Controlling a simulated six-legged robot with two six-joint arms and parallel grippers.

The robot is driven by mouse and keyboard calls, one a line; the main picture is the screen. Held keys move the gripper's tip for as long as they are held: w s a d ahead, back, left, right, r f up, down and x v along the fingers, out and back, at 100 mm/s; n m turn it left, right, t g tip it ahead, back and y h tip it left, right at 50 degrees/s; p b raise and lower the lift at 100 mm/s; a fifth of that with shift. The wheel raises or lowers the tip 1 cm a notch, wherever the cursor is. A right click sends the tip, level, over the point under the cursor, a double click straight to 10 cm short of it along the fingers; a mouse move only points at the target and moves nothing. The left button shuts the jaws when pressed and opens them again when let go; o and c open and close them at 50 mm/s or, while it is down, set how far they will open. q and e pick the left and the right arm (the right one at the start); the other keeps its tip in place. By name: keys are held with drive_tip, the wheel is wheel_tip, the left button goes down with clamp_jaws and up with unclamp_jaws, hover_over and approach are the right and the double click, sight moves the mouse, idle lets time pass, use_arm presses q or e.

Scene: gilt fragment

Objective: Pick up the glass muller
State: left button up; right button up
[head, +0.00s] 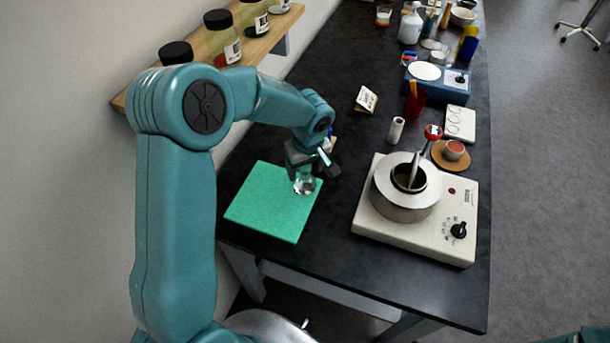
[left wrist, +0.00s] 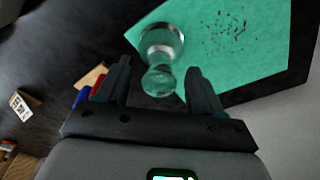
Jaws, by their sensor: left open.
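The glass muller (head: 305,184) is a clear glass piece standing on the green mat (head: 262,210) near its far right part. In the left wrist view the muller (left wrist: 161,50) shows a wide round end and a narrower knob, the knob lying between the fingertips. My left gripper (head: 316,165) is just above the muller in the head view and hides part of it. In the left wrist view the left gripper (left wrist: 158,82) is open, with a finger on either side of the knob and visible gaps. My right gripper is not in view.
A white hotplate (head: 452,246) with a metal pot (head: 404,208) stands right of the mat. A white card (head: 366,99), a small white cylinder (head: 396,130) and a red cup (head: 415,104) stand farther back. Jars (head: 222,38) line a wooden shelf on the left wall. Dark tabletop in front of the hotplate is clear.

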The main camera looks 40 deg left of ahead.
use_arm(q)
drive_tip(key=shift+w+a+f, duration=0.15)
drive_tip(key=shift+w+f, duration=0.05)
drive_tip(key=shift+f, duration=0.7)
drive_tip(key=shift+s, duration=0.15)
drive_tip(key=c, duration=0.3)
clamp_jaws()
drive_tip(key=shift+r, duration=0.1)
drive_tip(key=shift+w+r, duration=0.2)
drive_tip(key=shift+r, duration=0.3)
wheel_tip(320, 180, up, 19)
drive_tip(key=b, duration=0.1)
